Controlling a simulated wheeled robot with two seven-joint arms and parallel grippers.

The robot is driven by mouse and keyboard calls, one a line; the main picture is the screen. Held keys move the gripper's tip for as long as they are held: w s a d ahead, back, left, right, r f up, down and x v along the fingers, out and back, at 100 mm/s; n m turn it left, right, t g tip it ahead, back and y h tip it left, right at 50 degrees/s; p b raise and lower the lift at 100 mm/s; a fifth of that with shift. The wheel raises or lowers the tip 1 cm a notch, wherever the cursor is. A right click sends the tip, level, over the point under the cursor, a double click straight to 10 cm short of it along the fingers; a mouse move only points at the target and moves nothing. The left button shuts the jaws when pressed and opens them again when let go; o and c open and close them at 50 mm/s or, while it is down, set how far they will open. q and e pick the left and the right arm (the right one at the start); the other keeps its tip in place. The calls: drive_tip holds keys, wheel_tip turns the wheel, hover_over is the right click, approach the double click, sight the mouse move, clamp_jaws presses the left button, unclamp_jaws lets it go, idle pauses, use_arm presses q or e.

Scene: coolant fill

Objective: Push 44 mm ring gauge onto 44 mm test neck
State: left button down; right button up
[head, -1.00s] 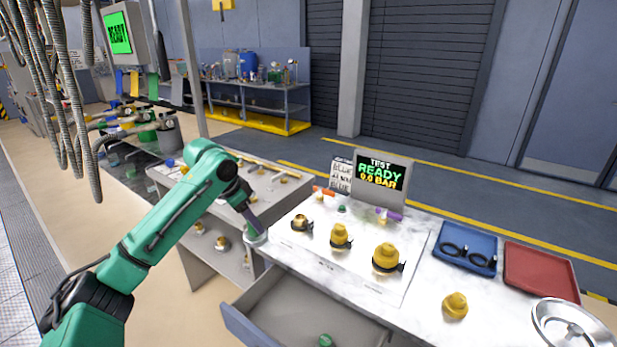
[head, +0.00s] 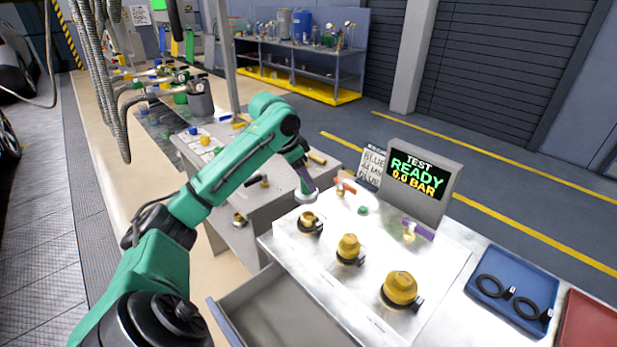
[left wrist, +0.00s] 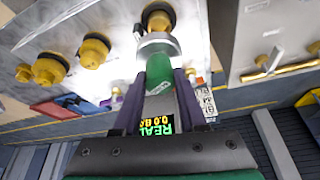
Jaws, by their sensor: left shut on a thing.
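My left gripper (head: 304,184) is shut on the ring gauge, a green body with a pale metal ring at its end (head: 305,197). In the left wrist view the green body (left wrist: 160,70) sits between the two purple-grey fingers, and the ring (left wrist: 157,43) points toward a brass neck (left wrist: 157,18). In the head view this open neck (head: 308,221), with a black clamp, stands at the left of the white plate. The ring shows just above and behind it; I cannot tell whether they touch. No 44 mm marking is legible on the neck. My right gripper is not in view.
Behind are an orange-handled valve (head: 345,186), a purple-handled valve (head: 418,229) and a test display (head: 418,176) reading READY 0.0 BAR. A blue tray (head: 482,309) holds black rings. An open drawer (head: 270,318) juts out in front.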

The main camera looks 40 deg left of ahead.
sight(308, 194)
use_arm(q)
drive_tip(key=shift+w+r+p, duration=0.1)
drive_tip(key=shift+r+p, duration=0.1)
drive_tip(key=shift+p, duration=0.15)
drive_tip(key=b+x, duration=0.2)
drive_tip(key=x, duration=0.1)
drive_tip(key=s+b+x, duration=0.1)
drive_tip(key=x, duration=0.1)
drive_tip(key=shift+a+f, duration=0.2)
drive_tip(key=shift+a, duration=0.15)
drive_tip(key=shift+s+f, duration=0.1)
drive_tip(key=shift+f, duration=0.25)
drive_tip(key=shift+f+b, duration=0.35)
drive_tip(key=shift+b, duration=0.05)
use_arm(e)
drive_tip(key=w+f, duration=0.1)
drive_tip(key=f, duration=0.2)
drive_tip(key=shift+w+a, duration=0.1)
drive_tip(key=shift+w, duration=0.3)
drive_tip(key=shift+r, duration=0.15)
use_arm(q)
drive_tip(key=shift+p, duration=0.5)
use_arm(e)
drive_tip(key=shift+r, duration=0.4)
